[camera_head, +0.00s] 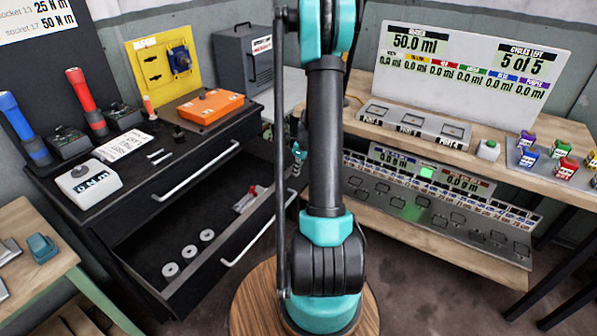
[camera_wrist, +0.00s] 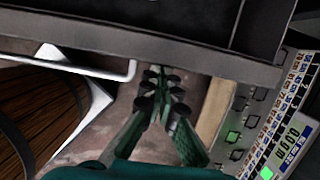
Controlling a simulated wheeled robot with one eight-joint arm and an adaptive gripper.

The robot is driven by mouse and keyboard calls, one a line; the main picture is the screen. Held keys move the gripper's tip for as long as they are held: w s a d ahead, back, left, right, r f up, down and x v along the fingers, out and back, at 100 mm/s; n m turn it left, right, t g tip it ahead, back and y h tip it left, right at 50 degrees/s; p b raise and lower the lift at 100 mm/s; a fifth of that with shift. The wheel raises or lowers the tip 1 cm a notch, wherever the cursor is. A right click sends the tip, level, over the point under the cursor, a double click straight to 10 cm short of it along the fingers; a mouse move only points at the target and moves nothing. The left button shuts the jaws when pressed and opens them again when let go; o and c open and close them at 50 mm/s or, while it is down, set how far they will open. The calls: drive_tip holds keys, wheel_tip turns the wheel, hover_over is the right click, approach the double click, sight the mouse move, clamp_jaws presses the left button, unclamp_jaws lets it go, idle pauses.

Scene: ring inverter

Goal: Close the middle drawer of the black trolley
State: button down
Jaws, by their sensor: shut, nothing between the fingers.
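The black trolley (camera_head: 69,193) stands at the left in the head view. An open drawer (camera_head: 190,292) sticks out below its top drawer, with several pale rings and a small red-and-white item inside. Its white bar handle (camera_head: 262,232) is on the front and also shows in the wrist view (camera_wrist: 95,73). My gripper (camera_head: 298,152) is mostly hidden by my arm in the head view. In the wrist view my gripper (camera_wrist: 156,75) is shut and empty, its fingertips close to the drawer front (camera_wrist: 100,38), beside the handle's right end. I cannot tell whether they touch.
A wooden dispenser bench (camera_head: 455,245) stands close on the right. Floor shows between trolley and bench.

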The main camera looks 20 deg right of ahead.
drive_tip(key=w+a, duration=1.1)
drive_tip(key=w, duration=0.4)
drive_tip(key=shift+w, duration=0.15)
